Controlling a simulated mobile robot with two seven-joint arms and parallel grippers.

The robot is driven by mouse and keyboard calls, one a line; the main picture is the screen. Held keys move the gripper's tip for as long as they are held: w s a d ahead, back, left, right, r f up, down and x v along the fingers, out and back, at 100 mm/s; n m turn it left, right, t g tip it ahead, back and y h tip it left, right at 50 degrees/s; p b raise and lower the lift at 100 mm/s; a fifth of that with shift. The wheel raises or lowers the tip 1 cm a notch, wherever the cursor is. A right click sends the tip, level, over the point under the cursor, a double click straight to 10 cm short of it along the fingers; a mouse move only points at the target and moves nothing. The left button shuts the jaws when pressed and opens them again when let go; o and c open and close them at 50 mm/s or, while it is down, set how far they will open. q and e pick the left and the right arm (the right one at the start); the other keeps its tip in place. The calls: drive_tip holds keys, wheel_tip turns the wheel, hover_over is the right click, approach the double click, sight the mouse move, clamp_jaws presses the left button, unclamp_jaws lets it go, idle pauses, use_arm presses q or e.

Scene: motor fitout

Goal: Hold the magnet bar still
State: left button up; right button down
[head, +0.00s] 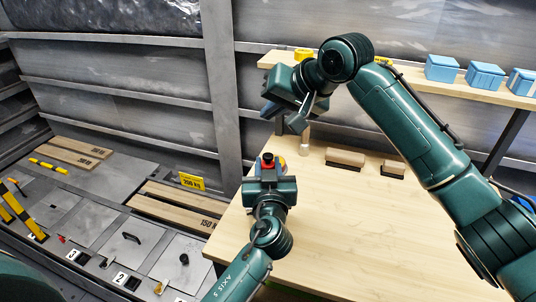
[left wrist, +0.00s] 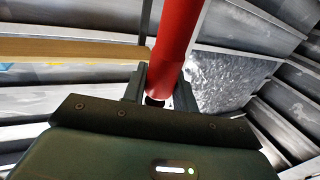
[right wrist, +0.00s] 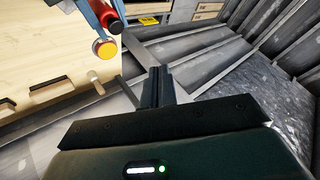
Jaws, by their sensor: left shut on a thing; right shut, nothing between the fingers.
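A red bar (left wrist: 174,45), which I take for the magnet bar, stands between the fingers of my left gripper (left wrist: 158,88) in the left wrist view. In the head view my left gripper (head: 268,172) is shut on it at the table's left edge, and its red and black top (head: 268,158) shows. In the right wrist view the red bar's end (right wrist: 115,27) shows beside a yellow round cap (right wrist: 104,48) and a blue part (right wrist: 88,12). My right gripper (head: 299,118) is shut and empty, above and beyond the left one. The bar's lower part is hidden in the head view.
The pale wooden table (head: 330,230) is mostly clear. Brown blocks (head: 345,157) lie near its back. A shelf (head: 415,78) behind carries blue boxes (head: 442,68). A yellow sign (head: 191,181), planks (head: 180,205) and floor panels lie left of the table.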

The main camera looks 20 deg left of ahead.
sight(265, 154)
wheel_tip(265, 154, down, 8)
drive_tip(key=shift+r, duration=0.25)
drive_tip(key=shift+f, duration=0.1)
idle(2.0)
drive_tip(key=shift+f, duration=0.3)
drive_tip(key=shift+f, duration=0.85)
idle(1.0)
drive_tip(key=shift+r, duration=1.2)
drive_tip(key=shift+r, duration=0.15)
drive_tip(key=shift+r, duration=2.4)
